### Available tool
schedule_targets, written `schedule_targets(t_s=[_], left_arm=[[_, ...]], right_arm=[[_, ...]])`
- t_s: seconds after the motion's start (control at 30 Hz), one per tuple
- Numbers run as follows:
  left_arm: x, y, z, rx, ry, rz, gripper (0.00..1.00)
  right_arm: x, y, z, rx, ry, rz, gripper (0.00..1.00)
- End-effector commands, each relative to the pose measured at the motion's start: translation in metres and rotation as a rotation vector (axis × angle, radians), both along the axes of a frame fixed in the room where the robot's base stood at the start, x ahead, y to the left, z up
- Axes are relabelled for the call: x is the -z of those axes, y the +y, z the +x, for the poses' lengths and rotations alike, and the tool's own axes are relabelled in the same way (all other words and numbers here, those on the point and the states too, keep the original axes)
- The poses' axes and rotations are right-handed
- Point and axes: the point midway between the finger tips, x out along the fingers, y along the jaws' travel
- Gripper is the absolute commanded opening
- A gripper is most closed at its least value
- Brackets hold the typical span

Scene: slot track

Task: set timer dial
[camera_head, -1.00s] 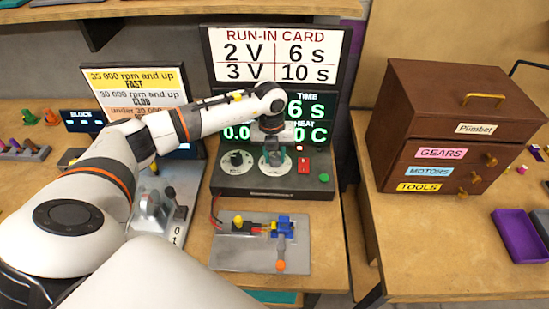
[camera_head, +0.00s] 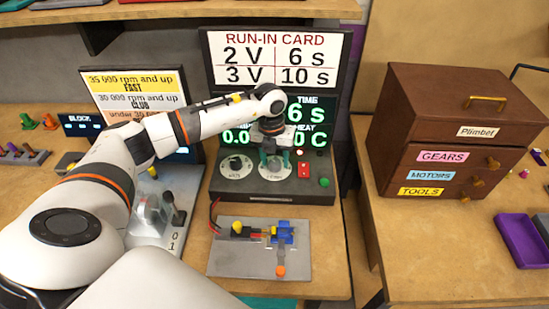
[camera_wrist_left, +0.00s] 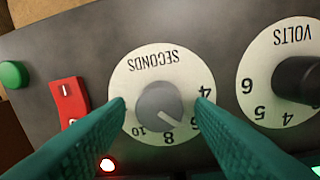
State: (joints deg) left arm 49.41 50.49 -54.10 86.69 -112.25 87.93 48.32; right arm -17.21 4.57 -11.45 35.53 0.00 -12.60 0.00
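The timer dial (camera_wrist_left: 160,105) is a white disc marked SECONDS with a grey round knob, on the dark control panel. Its white pointer line aims near the 8, slightly toward the hidden 6. The dial also shows in the head view (camera_head: 275,173). My left gripper (camera_wrist_left: 161,103) has two green fingers standing on either side of the knob, apart from it, with nothing between them touching. It also shows over the dial in the head view (camera_head: 274,157). The TIME display (camera_head: 299,113) reads 6 s. My right gripper is not in view.
The VOLTS dial (camera_wrist_left: 297,80) is beside the timer dial. A red rocker switch (camera_wrist_left: 68,100) and a green button (camera_wrist_left: 13,74) are on its other side. The run-in card (camera_head: 275,58) stands behind. A grey plate (camera_head: 225,262) with a small motor rig lies in front.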

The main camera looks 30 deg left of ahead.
Motion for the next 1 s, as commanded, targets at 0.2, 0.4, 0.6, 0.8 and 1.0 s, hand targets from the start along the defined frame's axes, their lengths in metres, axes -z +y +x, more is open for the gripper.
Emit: schedule_targets(t_s=[0.2,0.4,0.6,0.8,1.0], left_arm=[[0.001,0.0,-0.001,0.0,0.004,0.001,0.53],[-0.005,0.0,-0.001,0.0,0.002,0.002,0.53],[-0.041,0.003,-0.001,0.001,-0.004,0.001,0.53],[-0.084,0.005,-0.002,0.0,-0.003,0.001,0.53],[-0.111,0.007,-0.003,0.0,0.0,0.001,0.53]], right_arm=[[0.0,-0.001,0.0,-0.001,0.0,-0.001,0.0],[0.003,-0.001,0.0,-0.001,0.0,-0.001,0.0],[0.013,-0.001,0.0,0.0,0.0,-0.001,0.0],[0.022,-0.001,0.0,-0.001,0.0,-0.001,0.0],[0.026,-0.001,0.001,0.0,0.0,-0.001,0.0]])
